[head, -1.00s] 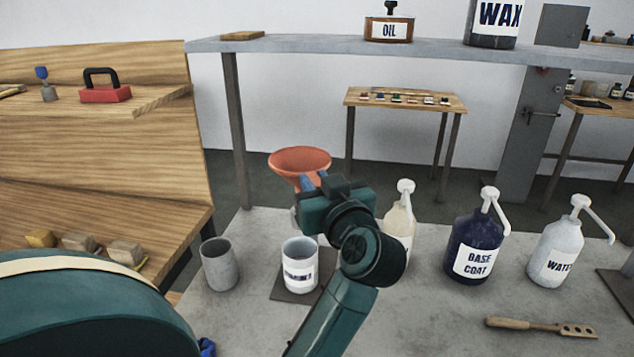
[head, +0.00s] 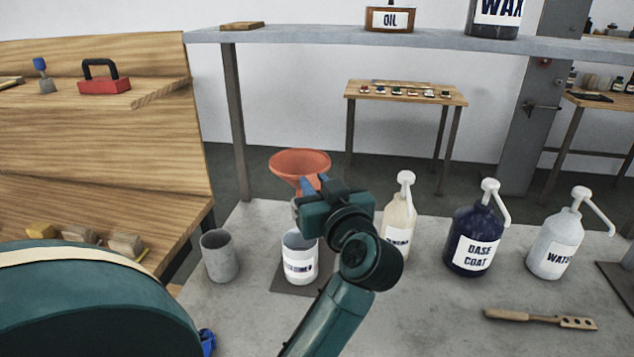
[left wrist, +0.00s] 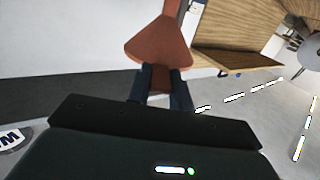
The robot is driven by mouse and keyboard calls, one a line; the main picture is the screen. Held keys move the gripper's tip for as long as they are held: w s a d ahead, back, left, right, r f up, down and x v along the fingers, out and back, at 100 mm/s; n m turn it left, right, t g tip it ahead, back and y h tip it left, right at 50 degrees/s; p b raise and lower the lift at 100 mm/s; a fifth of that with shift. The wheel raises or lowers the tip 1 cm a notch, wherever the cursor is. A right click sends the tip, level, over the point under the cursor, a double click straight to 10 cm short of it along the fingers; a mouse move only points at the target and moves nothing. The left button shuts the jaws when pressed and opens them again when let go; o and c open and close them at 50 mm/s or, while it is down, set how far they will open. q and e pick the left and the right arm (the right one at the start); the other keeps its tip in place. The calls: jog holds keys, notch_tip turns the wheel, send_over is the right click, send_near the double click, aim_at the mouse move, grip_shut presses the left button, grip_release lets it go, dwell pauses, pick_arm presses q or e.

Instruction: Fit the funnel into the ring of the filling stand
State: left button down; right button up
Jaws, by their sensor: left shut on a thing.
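The funnel (head: 300,162) is terracotta orange, wide mouth up in the head view. My left gripper (head: 312,184) is shut on it low on its body, above the far part of the grey table. In the left wrist view the funnel (left wrist: 160,45) sits between the dark fingers of the left gripper (left wrist: 160,82). A white labelled cup (head: 299,262) stands on a dark plate (head: 292,287) just below and nearer than the gripper. I cannot make out the ring of the filling stand; my gripper and arm cover part of that area.
A grey cup (head: 220,256) stands left of the plate. A cream pump bottle (head: 398,222), a base coat bottle (head: 474,241) and a water bottle (head: 556,247) stand to the right. A raised shelf (head: 330,40) crosses behind.

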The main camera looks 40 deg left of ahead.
pick_arm(q)
jog(key=shift+f, duration=1.95)
pick_arm(e)
jog(key=shift+f, duration=0.25)
pick_arm(q)
jog(key=c, duration=1.2)
grip_release()
jog(key=shift+o, duration=0.2)
notch_tip(320, 180, up, 9)
jog(key=shift+r, duration=0.55)
pick_arm(e)
jog(key=shift+s+d+f, duration=0.1)
pick_arm(q)
jog(key=shift+f, duration=0.1)
